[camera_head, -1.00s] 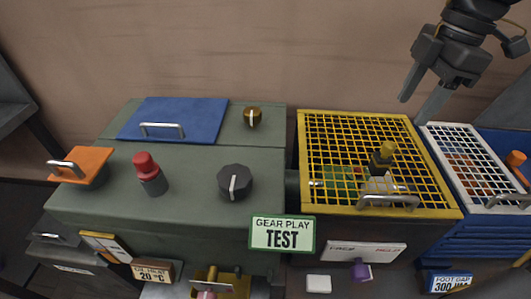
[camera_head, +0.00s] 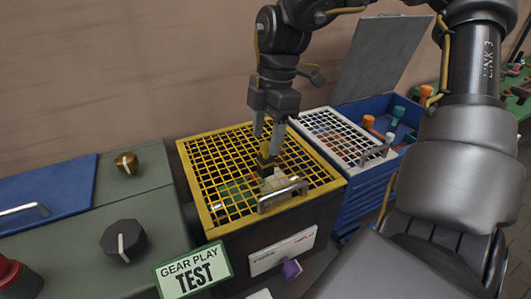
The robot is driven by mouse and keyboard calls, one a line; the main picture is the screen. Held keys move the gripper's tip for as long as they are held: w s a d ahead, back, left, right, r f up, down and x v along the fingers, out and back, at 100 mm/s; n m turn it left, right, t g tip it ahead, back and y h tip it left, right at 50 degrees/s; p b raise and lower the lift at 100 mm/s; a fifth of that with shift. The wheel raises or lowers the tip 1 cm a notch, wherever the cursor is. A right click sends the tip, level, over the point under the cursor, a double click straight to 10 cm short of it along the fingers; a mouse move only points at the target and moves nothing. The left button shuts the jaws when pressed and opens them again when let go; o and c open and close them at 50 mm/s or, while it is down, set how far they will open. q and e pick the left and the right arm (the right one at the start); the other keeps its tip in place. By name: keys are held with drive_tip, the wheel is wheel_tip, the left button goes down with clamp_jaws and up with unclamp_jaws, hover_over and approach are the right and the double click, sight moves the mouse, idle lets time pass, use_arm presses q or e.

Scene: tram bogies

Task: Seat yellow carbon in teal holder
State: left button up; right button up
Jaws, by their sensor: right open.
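Teal pieces (camera_head: 398,112) stand in the open blue box (camera_head: 374,109) at the right; I cannot tell whether one is the teal holder. My left gripper is out of view.
A metal handle (camera_head: 283,195) rises from the mesh lid's front, close to the block. A white mesh lid (camera_head: 325,125) with its own handle lies to the right. A green cabinet with a dark knob (camera_head: 123,241) stands left. My right arm covers much of the right side.

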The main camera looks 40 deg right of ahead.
sight(265, 142)
drive_tip(key=f, duration=0.4)
drive_tip(key=shift+a, duration=0.2)
drive_tip(key=shift+w+a+f, duration=0.1)
drive_tip(key=shift+f, duration=0.2)
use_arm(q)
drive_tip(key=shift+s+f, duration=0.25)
use_arm(e)
drive_tip(key=c, duration=1.1)
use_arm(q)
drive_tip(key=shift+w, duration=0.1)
use_arm(e)
drive_tip(key=shift+r, duration=0.1)
